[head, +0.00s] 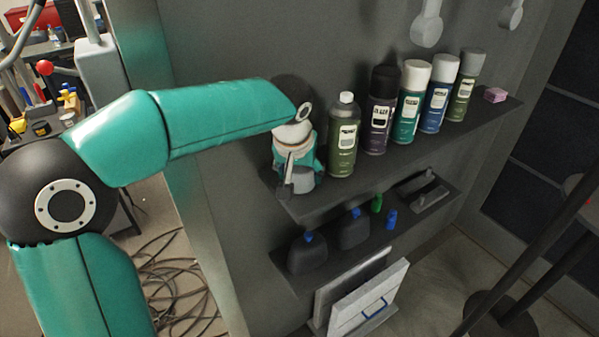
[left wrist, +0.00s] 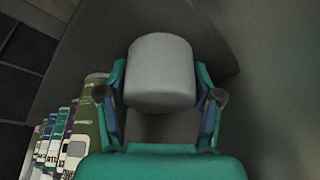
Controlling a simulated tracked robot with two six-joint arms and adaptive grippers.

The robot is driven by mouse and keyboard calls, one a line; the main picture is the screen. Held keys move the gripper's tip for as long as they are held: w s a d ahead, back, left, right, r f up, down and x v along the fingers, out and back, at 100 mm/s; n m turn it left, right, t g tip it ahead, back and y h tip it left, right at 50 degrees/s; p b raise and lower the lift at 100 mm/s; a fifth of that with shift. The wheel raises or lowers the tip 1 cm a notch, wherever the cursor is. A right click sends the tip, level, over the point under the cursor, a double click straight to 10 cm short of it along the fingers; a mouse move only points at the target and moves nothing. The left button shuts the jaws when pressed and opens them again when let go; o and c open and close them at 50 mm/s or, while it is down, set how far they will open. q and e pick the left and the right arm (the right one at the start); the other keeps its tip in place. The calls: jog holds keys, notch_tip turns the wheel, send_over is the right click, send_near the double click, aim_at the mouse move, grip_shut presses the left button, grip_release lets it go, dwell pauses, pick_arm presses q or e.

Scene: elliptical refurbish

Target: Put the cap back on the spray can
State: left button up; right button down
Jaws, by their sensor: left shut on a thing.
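The uncapped spray can (head: 343,143) is olive green with a bare pale nozzle top and stands upright on the upper shelf, leftmost in the row of cans. The grey cap (head: 303,181) is at the left end of that shelf, to the left of this can and apart from it. My left gripper (head: 297,184) points down and is shut on the cap. In the left wrist view the cap (left wrist: 160,72) sits between the two fingers (left wrist: 160,95). I cannot tell whether the cap touches the shelf. My right gripper is not in view.
Several capped cans, such as the black-capped one (head: 380,110), stand to the right on the upper shelf (head: 405,155), with a pink block (head: 495,95) beyond. A lower shelf (head: 385,232) holds dark bottles (head: 307,254). The wall is close behind.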

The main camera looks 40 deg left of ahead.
pick_arm(q)
notch_tip(320, 180, up, 20)
jog(key=p, duration=0.4)
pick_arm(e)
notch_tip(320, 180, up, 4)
